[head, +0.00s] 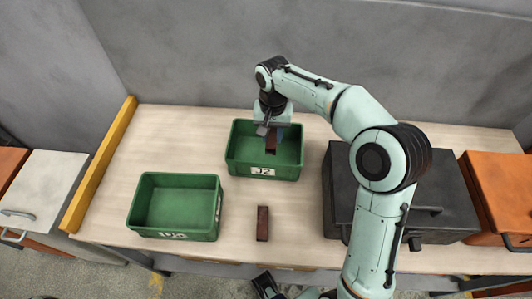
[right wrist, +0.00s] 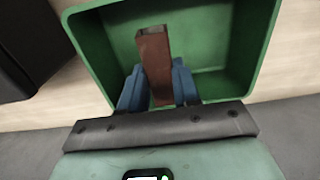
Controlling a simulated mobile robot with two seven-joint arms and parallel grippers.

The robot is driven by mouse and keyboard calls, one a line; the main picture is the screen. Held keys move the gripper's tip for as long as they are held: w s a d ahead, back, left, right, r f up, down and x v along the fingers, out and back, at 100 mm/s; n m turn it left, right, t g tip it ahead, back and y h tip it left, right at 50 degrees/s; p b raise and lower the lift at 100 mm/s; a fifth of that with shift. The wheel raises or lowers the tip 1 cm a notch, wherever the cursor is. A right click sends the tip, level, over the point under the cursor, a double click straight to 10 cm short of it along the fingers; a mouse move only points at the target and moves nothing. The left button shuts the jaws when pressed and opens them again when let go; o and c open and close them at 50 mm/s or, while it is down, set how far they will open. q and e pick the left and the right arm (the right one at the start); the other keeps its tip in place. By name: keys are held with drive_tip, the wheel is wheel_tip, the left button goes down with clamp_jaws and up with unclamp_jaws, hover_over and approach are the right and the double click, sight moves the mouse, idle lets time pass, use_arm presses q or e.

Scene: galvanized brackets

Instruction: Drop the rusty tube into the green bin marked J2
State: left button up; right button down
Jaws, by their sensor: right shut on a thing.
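My right gripper (head: 270,140) is over the green bin marked J2 (head: 262,171), pointing down into it. It is shut on a rusty brown square tube (head: 271,146). In the right wrist view the tube (right wrist: 155,62) sits between the two blue fingers (right wrist: 158,88), its hollow end away from the palm. Behind it are the green walls and floor of the bin (right wrist: 255,40). The bin looks empty apart from the held tube.
A second rusty brown piece (head: 262,224) lies on the table in front of the J2 bin. Another green bin (head: 172,234), its marking hard to read, stands at the front left. A dark box (head: 440,205) is at right. A yellow rail (head: 98,165) edges the table's left.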

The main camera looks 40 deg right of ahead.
drive_tip(key=c, duration=0.7)
unclamp_jaws()
drive_tip(key=shift+c, duration=0.2)
wheel_tip(320, 180, up, 14)
drive_tip(key=p, duration=0.3)
drive_tip(key=shift+f, duration=0.25)
